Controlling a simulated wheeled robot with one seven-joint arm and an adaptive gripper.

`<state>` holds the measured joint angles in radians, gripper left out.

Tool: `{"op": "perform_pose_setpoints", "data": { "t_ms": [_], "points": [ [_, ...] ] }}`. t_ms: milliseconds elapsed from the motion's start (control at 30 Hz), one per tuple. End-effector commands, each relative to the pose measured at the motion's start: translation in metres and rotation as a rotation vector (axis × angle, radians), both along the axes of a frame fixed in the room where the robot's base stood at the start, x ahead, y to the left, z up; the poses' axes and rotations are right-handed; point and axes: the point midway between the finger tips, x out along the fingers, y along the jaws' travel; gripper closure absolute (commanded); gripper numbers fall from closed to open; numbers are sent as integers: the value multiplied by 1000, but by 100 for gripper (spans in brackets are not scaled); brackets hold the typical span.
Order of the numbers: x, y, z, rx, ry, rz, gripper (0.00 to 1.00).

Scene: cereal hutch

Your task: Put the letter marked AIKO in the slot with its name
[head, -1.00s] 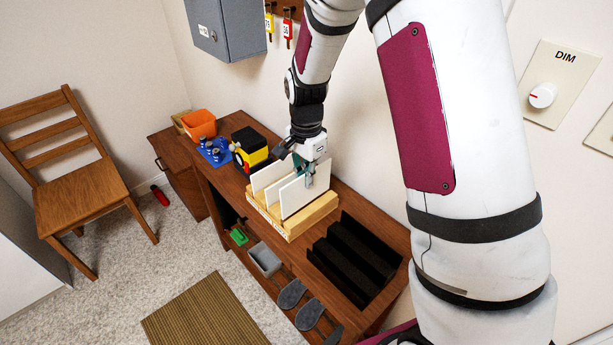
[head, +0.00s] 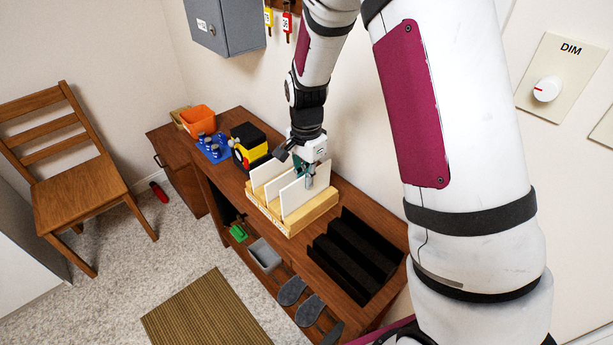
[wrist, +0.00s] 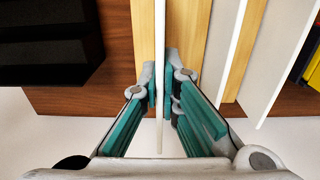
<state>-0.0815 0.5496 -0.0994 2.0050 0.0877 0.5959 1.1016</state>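A light wooden holder (head: 316,211) on the brown bench carries three upright white letters. My gripper (head: 309,181) is at the top of the rightmost letter (head: 297,204). In the wrist view my gripper (wrist: 161,88) has its teal finger pads on both faces of this letter (wrist: 160,40), seen edge-on, and they look closed on it. The letter still stands in the holder. The other two letters (head: 262,174) stand to its left. No name on any letter is readable. Small writing on the holder's front is too small to read.
A black slotted rack (head: 352,258) lies right of the holder. A black, yellow and red object (head: 250,143), a blue tray (head: 214,149) and an orange bin (head: 198,119) stand to the left. A grey box (head: 222,26) hangs on the wall above.

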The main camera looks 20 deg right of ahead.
Motion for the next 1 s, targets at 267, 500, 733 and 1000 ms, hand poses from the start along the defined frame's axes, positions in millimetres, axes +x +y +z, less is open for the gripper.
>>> {"op": "perform_pose_setpoints", "data": {
  "t_ms": [267, 500, 733, 1000],
  "points": [
    [0, 0, 0, 0, 0, 0, 100],
    [0, 0, -2, 0, 1, 0, 100],
    [0, 0, -8, 0, 1, 0, 100],
    [0, 0, -13, 0, 1, 0, 100]
  ]
}}
